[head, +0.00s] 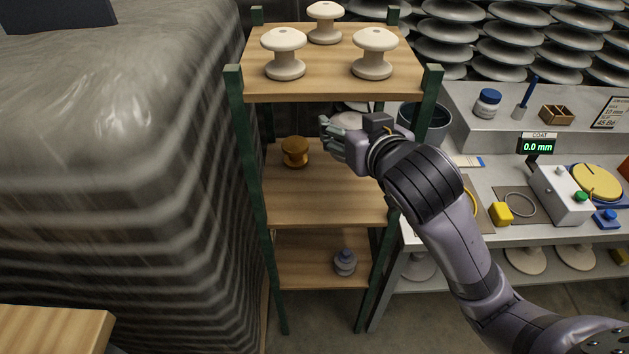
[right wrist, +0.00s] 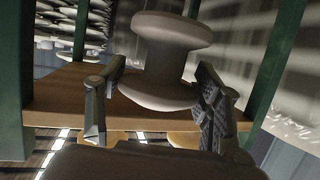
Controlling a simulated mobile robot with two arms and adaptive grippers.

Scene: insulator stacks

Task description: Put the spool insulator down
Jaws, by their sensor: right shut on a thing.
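My right gripper (head: 328,134) reaches in from the right at the shelf rack, between its top and middle boards. In the right wrist view a pale grey spool insulator (right wrist: 168,62) stands between the two fingers, and the gripper is shut on it. Its wide flange overlaps a wooden board (right wrist: 60,92) in the picture; I cannot tell whether they touch. A brown insulator (head: 295,152) sits on the middle board (head: 320,200), left of the gripper. My left gripper is not in view.
Three white spool insulators (head: 284,54) stand on the top board (head: 330,82). A small grey insulator (head: 345,263) is on the lower board (head: 300,262). Green posts (head: 427,105) frame the rack. A wrapped stack is left; a cluttered workbench (head: 490,170) is right. The middle board's front is clear.

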